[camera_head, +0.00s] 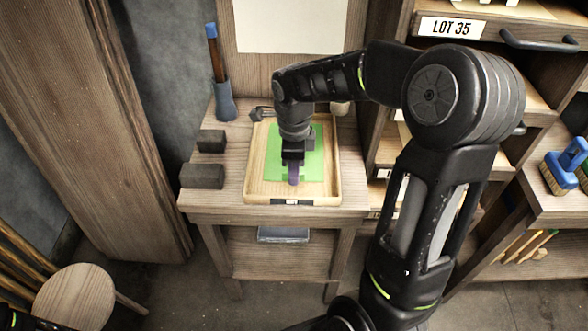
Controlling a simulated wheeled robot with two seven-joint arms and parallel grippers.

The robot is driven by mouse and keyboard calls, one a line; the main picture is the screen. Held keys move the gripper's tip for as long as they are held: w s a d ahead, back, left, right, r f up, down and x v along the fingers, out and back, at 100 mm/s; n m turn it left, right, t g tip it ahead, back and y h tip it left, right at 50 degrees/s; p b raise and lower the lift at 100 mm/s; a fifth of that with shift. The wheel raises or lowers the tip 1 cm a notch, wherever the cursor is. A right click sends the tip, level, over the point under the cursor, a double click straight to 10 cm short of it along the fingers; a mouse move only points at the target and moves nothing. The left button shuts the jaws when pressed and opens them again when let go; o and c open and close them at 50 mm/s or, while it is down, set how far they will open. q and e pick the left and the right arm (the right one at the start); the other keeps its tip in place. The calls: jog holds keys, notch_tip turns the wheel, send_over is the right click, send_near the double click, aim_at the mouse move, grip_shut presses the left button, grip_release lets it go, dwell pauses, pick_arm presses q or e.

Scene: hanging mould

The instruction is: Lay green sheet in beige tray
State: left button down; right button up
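The green sheet (314,160) shows within the walls of the beige tray (333,188), which stands on a small wooden table. Its outline looks flat, with bare tray floor around it. I cannot tell if it rests fully on the tray floor. My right gripper (293,176) points down over the middle of the sheet and hides part of it. Its fingertips are close to the sheet, but I cannot tell whether they touch or pinch it. My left gripper is out of view.
Two dark blocks (202,176) (211,141) and a blue-handled tool in a holder (225,102) stand left of the tray. A drawer cabinet labelled LOT 35 (451,27) stands right. A blue brush (567,165) lies far right, a round stool (75,297) lower left.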

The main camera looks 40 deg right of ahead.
jog(key=shift+o, duration=0.3)
jog(key=shift+r, duration=0.15)
notch_tip(320, 180, up, 12)
jog(key=shift+p, duration=0.3)
dwell(0.8)
